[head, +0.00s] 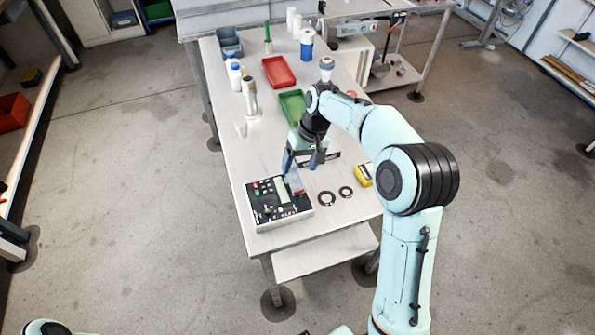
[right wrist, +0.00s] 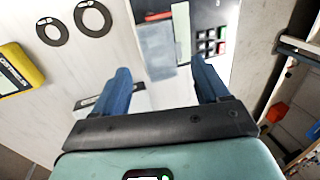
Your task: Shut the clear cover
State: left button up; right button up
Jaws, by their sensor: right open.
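The control box (head: 278,208) with a black panel, keys and a pale display sits at the near end of the table. The clear cover (head: 296,181) is a greyish see-through plate at the box's far right part, beside the display. It appears raised, with red (head: 298,192) below it; its exact angle is hard to tell. The cover also shows in the right wrist view (right wrist: 155,48), ahead of the fingers. My right gripper (head: 301,164) is open, its blue fingers pointing down just behind the cover. Nothing shows between the fingers (right wrist: 160,76). My left gripper is not in view.
Two black rings (head: 327,198) and a yellow meter (head: 363,175) lie right of the box. A green tray (head: 292,96), a red tray (head: 279,62) and several bottles stand farther back.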

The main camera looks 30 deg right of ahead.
aim_at(295, 178)
jog(key=shift+x, duration=1.55)
